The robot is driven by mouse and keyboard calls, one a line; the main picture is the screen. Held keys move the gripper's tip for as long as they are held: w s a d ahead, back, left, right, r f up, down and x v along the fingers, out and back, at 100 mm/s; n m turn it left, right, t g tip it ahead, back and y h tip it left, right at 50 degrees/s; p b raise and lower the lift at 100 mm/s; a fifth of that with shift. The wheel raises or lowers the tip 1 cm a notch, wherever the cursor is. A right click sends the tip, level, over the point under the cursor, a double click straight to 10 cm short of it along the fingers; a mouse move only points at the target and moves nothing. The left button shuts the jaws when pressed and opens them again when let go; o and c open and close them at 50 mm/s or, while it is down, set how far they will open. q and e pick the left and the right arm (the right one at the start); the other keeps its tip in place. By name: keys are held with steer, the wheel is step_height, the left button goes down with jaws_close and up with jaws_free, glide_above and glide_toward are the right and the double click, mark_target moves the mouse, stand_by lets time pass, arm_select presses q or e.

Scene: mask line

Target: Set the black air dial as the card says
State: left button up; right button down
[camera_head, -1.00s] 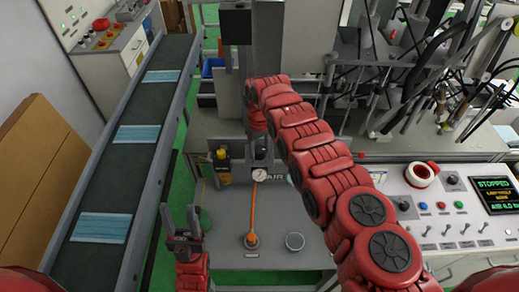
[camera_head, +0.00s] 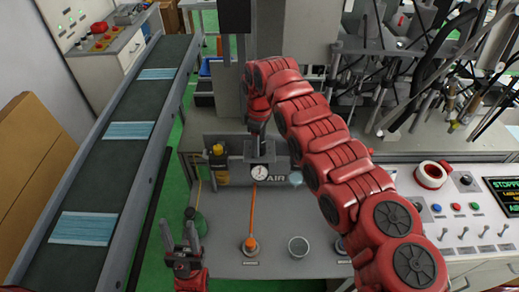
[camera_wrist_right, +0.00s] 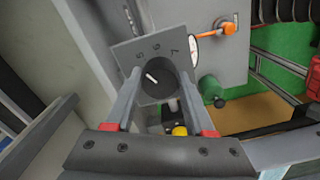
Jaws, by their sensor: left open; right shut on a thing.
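The black air dial (camera_wrist_right: 157,78) shows in the right wrist view with a white pointer mark on its face. It sits on a grey plate (camera_wrist_right: 126,50) with small numbers that are hard to read. My right gripper (camera_wrist_right: 158,84) is shut on the dial, one finger on each side. In the head view my right gripper (camera_head: 259,146) is above the white round gauge (camera_head: 260,172) and hides the dial. My left gripper (camera_head: 184,242) is open and empty at lower left, apart from the dial. I cannot make out the card.
A conveyor (camera_head: 102,175) with blue masks runs along the left. An orange handle (camera_head: 252,218) and a round metal cup (camera_head: 298,247) are on the grey bench. A control panel (camera_head: 466,220) with switches and a cut-off screen (camera_head: 505,197) is at right.

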steer(key=shift+w, duration=0.1)
stand_by(0.3)
steer(key=shift+c, duration=1.3)
jaws_free()
steer(key=shift+r, duration=0.1)
